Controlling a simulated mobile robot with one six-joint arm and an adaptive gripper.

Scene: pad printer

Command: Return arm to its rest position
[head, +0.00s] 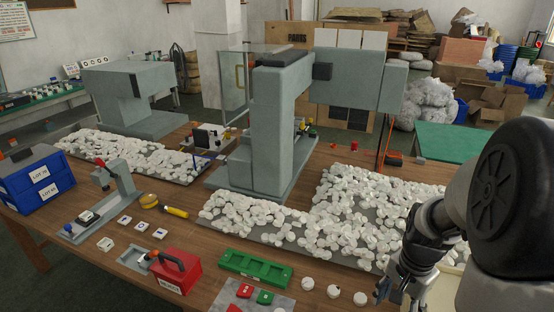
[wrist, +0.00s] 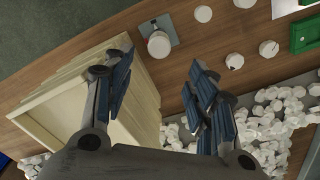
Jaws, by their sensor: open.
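My gripper (head: 390,290) is at the lower right of the head view, low over the right end of the wooden table, with my dark arm joint above it. In the wrist view my gripper (wrist: 155,85) shows two blue-padded fingers spread apart with nothing between them. Beyond the fingers are the wooden table top (wrist: 215,60), a cream open box (wrist: 70,100) on the left and a white round piece (wrist: 159,45) on a small grey plate (wrist: 165,28). The gripper's distance above the table is hard to judge.
White pieces (head: 360,215) are heaped on grey trays around the grey pad printer (head: 268,130). A green fixture (head: 255,267), a red box (head: 176,272) and several loose white discs (head: 333,291) lie along the front edge. Blue lot bins (head: 38,180) stand far left.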

